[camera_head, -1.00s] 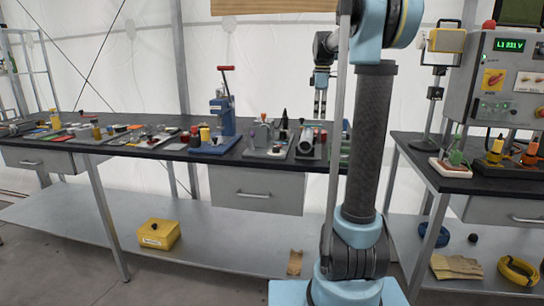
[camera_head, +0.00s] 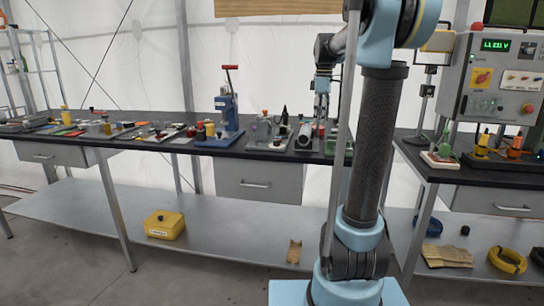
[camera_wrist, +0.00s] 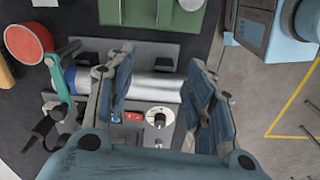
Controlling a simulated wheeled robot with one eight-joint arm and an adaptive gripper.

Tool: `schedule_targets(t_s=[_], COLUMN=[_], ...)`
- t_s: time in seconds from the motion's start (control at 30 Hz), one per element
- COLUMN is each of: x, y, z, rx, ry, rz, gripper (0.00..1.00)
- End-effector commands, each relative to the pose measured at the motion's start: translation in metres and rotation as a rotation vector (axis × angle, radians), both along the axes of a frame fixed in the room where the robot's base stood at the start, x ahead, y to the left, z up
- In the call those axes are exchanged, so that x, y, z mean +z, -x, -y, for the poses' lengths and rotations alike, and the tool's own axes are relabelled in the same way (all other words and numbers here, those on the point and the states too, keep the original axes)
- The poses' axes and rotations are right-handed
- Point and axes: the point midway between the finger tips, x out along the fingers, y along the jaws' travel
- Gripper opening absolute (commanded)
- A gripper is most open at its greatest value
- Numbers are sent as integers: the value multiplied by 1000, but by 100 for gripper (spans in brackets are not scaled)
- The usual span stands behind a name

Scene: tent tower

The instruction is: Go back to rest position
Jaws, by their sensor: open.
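My gripper (camera_head: 321,112) hangs from my arm over the right end of the long black workbench (camera_head: 262,154) in the head view, pointing down. In the wrist view my gripper (camera_wrist: 160,92) is open, its two blue-grey fingers apart. A silver cylinder (camera_wrist: 158,86) with a blue end lies across a grey fixture, showing between and beyond the fingers. I cannot tell whether the fingers touch it. A small panel with a white dial (camera_wrist: 158,117) and a red switch (camera_wrist: 134,117) shows below the cylinder.
A blue press (camera_head: 228,115) and several small tools stand along the workbench. A control cabinet (camera_head: 495,80) stands above the right-hand bench. A yellow box (camera_head: 164,225) sits on the lower shelf. In the wrist view, a red round item (camera_wrist: 29,42) and green tray (camera_wrist: 140,12) lie close by.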

Motion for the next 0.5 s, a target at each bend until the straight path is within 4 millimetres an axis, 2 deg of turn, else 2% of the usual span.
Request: schedule_targets(t_s=[0.27, 0.5], x=[-20, -55], y=[57, 126], z=[-1, -3], rx=[-168, -390], ry=[-4, -15], rz=[23, 54], gripper=[49, 49])
